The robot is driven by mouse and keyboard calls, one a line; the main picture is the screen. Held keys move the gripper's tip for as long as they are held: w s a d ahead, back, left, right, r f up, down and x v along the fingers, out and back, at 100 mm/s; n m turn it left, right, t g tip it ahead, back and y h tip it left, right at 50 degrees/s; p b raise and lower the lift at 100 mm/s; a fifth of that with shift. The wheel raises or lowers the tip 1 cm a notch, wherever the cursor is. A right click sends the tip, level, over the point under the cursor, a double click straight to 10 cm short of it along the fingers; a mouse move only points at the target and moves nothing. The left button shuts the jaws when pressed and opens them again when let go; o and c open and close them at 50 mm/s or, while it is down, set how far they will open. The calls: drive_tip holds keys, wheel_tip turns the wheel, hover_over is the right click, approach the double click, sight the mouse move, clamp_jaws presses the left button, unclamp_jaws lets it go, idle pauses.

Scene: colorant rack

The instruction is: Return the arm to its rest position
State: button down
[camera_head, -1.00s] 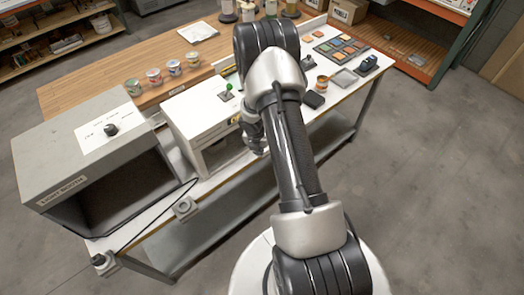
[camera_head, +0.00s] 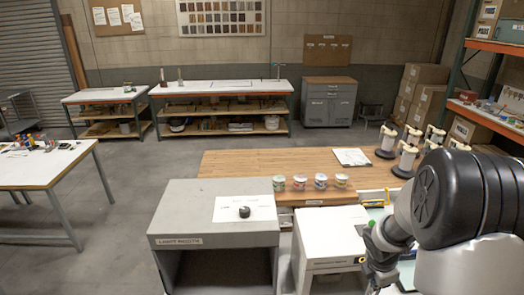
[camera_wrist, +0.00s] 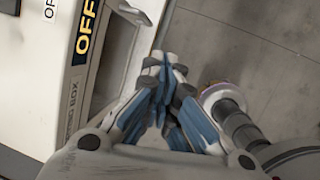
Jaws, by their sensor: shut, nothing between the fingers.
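My arm fills the lower right of the head view, with its dark elbow close to the camera. My gripper (camera_wrist: 165,72) is shut and empty in the wrist view, its blue-grey fingers pressed together. It hangs beside a white box (camera_wrist: 30,95) with a black and yellow OFF label (camera_wrist: 86,30), apart from it as far as I can tell, over grey floor. In the head view the fingers are partly cut off at the bottom edge, right of the white box (camera_head: 335,228).
A grey light booth (camera_head: 210,212) stands left of the white box. Several small cups, one of them a paint cup (camera_head: 299,182), line the wooden table (camera_head: 240,160). Dispensers (camera_head: 405,155) stand at the back right. An orange-framed shelf (camera_head: 490,46) is at the far right. Open floor (camera_head: 120,205) lies left.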

drive_tip(key=s+a+r+m+t+b, duration=0.1)
drive_tip(key=s+a+r+m+b, duration=0.4)
drive_tip(key=s+a+m+b, duration=0.5)
drive_tip(key=s+a+f+m+y+b, duration=0.1)
drive_tip(key=s+a+f+m+b, duration=0.1)
drive_tip(key=s+a+m+b, duration=0.2)
drive_tip(key=s+a+f+m+t+y+b, duration=0.1)
drive_tip(key=s+a+f+m+y+b, duration=0.1)
drive_tip(key=s+a+m+b, duration=0.3)
drive_tip(key=s+b, duration=0.1)
drive_tip(key=s, duration=0.3)
drive_tip(key=shift+s+a+f, duration=0.15)
drive_tip(key=shift+s+a, duration=0.15)
drive_tip(key=shift+s, duration=0.05)
drive_tip(key=shift+t, duration=0.3)
